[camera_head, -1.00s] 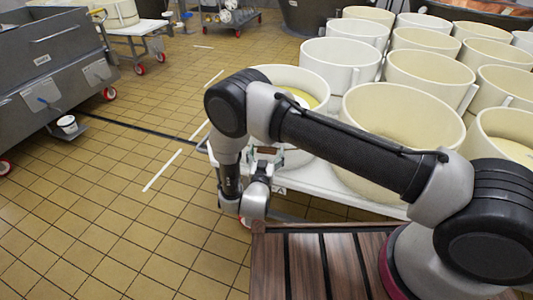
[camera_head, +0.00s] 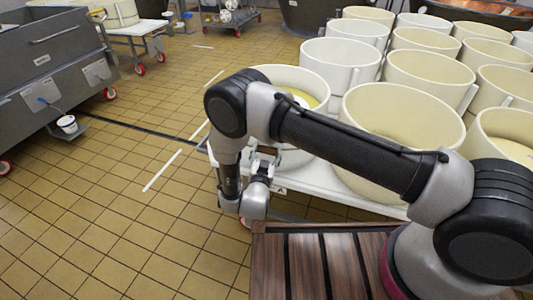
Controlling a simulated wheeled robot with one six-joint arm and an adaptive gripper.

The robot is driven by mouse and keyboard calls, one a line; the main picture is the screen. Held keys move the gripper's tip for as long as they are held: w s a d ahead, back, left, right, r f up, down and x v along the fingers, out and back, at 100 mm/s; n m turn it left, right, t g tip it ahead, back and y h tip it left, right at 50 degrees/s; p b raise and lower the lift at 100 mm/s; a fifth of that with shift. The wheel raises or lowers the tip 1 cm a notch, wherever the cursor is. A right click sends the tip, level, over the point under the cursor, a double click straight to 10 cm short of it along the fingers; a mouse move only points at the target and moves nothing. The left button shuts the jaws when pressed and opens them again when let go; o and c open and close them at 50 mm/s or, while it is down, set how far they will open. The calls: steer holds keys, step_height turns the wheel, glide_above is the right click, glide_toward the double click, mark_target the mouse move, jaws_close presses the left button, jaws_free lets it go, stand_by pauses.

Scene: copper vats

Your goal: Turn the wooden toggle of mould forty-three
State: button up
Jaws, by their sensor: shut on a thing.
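The nearest left mould (camera_head: 316,84) is a white round tub with yellowish content, standing at the left corner of the white table. My arm crosses in front of it and hides much of its side. My gripper (camera_head: 267,157) is at the mould's front left side, low against its wall, partly hidden by my own wrist. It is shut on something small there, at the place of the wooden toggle. The toggle itself cannot be made out clearly, nor can a number on the mould be read.
Several more tubs crowd the white table (camera_head: 352,205) to the right and behind. A slatted wooden surface (camera_head: 305,265) lies in front. Tiled floor between is clear.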

steer(key=m, duration=0.4)
steer(key=shift+m, duration=0.3)
steer(key=m, duration=0.3)
steer(key=shift+a+m, duration=0.1)
steer(key=shift+m, duration=0.2)
steer(key=m, duration=0.3)
steer(key=shift+m, duration=0.3)
steer(key=shift+r+m, duration=0.1)
steer(key=shift+m, duration=1.8)
steer(key=o, duration=1)
